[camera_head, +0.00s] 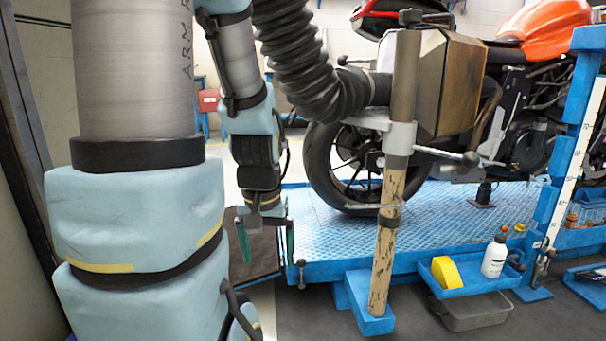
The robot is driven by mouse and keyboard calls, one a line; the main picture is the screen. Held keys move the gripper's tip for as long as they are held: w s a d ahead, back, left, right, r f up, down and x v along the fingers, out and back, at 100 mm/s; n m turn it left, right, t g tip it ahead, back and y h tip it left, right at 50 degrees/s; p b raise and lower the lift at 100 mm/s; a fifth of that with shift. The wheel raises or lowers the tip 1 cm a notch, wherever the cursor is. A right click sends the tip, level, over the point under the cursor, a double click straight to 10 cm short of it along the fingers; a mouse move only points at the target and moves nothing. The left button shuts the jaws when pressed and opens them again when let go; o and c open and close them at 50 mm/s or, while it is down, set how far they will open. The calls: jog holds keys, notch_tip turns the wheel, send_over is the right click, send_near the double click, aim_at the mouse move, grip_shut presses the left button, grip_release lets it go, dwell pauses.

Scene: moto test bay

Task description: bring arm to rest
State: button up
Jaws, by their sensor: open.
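My arm fills the left of the head view in light blue and grey sections. My gripper (266,242) hangs pointing down left of centre, at the near left end of the blue lift platform. Its two greenish fingers are spread apart with nothing between them. A dark mat or ramp plate lies below and behind the fingers. Part of my forearm is hidden behind the nearer arm sections.
A motorcycle (540,90) stands on the blue lift platform (300,215). A stand with a wooden post (388,240) holds a black hose (300,60). A blue tray (470,285) holds a white bottle (494,257) and a yellow object (447,272). A grey bin (470,314) sits below.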

notch_tip(320, 180, up, 38)
jog(key=p, duration=3.6)
jog(key=shift+w, duration=0.2)
jog(key=shift+c, duration=0.2)
